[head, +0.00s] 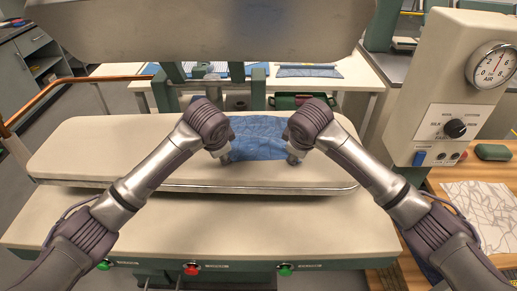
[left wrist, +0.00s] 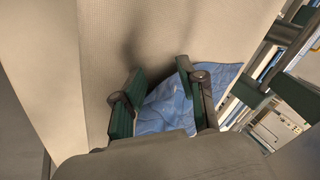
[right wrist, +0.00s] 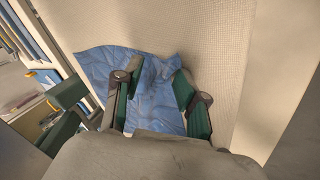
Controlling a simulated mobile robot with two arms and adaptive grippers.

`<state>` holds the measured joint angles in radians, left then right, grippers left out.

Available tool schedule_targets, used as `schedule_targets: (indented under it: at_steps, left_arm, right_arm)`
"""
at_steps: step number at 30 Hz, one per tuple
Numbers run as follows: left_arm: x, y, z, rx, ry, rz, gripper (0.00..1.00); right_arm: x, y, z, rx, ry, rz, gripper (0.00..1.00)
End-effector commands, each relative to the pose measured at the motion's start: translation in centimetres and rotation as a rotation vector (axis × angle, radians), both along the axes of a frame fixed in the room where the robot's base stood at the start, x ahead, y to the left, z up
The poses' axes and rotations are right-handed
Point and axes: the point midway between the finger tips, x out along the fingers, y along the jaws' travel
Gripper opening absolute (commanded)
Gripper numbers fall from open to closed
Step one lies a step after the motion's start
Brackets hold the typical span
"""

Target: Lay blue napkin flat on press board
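The blue napkin (head: 258,138) lies on the cream press board (head: 95,150), right of its middle, with visible creases. My left gripper (head: 226,158) is at the napkin's left front corner, pointing down. In the left wrist view its fingers (left wrist: 160,73) are apart, with napkin (left wrist: 165,112) and bare board between and beyond them. My right gripper (head: 292,159) is at the right front corner. In the right wrist view its fingers (right wrist: 158,74) are apart over the napkin (right wrist: 95,65) and the board edge of it. Whether the fingertips touch the cloth is unclear.
The raised upper press plate (head: 200,32) hangs over the back of the board. A control box with a gauge (head: 492,66) stands at the right. A table behind holds folded blue cloth (head: 308,71). The board's left half is clear.

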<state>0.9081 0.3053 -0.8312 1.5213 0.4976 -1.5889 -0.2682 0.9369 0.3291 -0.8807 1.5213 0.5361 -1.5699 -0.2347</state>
Motion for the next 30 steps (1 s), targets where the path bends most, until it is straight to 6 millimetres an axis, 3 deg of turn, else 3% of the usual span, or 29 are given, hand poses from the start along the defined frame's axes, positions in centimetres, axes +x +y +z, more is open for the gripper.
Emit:
schedule_targets:
  at_steps: [8,14,24,30]
  left_arm:
    - [-0.2,-0.1,0.2,0.001,0.004,-0.002,0.46]
    - [-1.3,-0.1,3.0,0.000,0.000,-0.002,0.46]
    - [-4.7,-0.1,7.3,-0.001,0.000,-0.003,0.46]
    - [-6.0,0.0,8.8,0.000,0.002,-0.001,0.46]
  right_arm:
    - [-0.2,0.1,0.2,0.000,0.004,0.002,0.46]
    - [-1.3,0.1,3.0,0.001,0.000,0.002,0.46]
    - [-4.7,0.1,7.3,0.001,-0.001,0.003,0.46]
    - [-6.0,0.1,8.8,0.000,0.002,0.001,0.46]
